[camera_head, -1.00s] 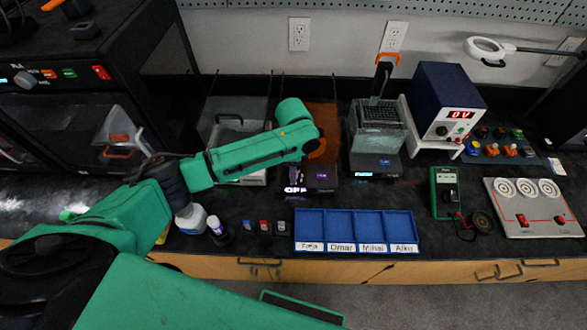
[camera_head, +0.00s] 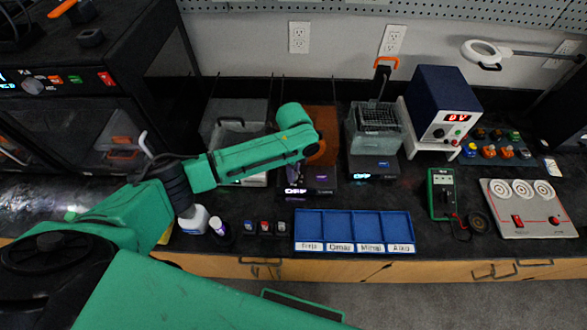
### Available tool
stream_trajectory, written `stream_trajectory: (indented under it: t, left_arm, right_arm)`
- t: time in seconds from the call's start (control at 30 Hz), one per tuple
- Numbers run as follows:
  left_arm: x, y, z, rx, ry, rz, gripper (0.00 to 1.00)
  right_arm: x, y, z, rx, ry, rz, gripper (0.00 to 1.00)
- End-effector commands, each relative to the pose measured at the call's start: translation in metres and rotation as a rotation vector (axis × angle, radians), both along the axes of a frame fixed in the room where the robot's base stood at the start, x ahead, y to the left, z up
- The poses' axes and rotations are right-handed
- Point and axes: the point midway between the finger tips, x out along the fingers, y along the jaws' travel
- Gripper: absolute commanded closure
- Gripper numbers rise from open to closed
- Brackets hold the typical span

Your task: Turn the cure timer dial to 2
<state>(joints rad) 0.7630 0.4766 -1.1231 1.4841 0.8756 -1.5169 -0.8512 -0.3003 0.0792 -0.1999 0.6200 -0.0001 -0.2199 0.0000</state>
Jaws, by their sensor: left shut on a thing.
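The orange-hooded cure unit (camera_head: 326,118) stands at the back of the bench, left of the wire-basket bath. Its dark front panel (camera_head: 318,180) carries a small lit display (camera_head: 295,190) that seems to read OFF, with a purple glow beside it. My left arm reaches across from the left, and its wrist bends down in front of the unit. The left gripper (camera_head: 297,172) is dark, small and mostly covered by the wrist. It is shut at the panel, just above the display, on what appears to be the cure timer dial. The dial itself and its pointer are hidden. My right gripper is out of view.
A blue four-slot tray (camera_head: 354,214) with name labels lies in front. A white bottle (camera_head: 194,220) and small cartridges (camera_head: 264,228) stand to its left. A wire-basket bath (camera_head: 376,135) and blue power supply (camera_head: 441,98) stand right. A green multimeter (camera_head: 442,194) lies before them.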

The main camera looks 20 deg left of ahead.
Motion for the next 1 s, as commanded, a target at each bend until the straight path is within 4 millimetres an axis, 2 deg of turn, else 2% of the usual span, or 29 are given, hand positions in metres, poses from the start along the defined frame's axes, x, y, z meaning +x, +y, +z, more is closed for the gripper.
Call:
stream_trajectory:
  t: [0.4,1.0]
  left_arm:
    - [0.001,-0.001,0.003,-0.001,-0.005,-0.393,1.0]
    - [0.002,-0.001,0.002,-0.002,-0.005,-0.887,1.0]
  right_arm:
    - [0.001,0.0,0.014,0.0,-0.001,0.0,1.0]
    - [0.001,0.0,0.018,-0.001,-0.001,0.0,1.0]
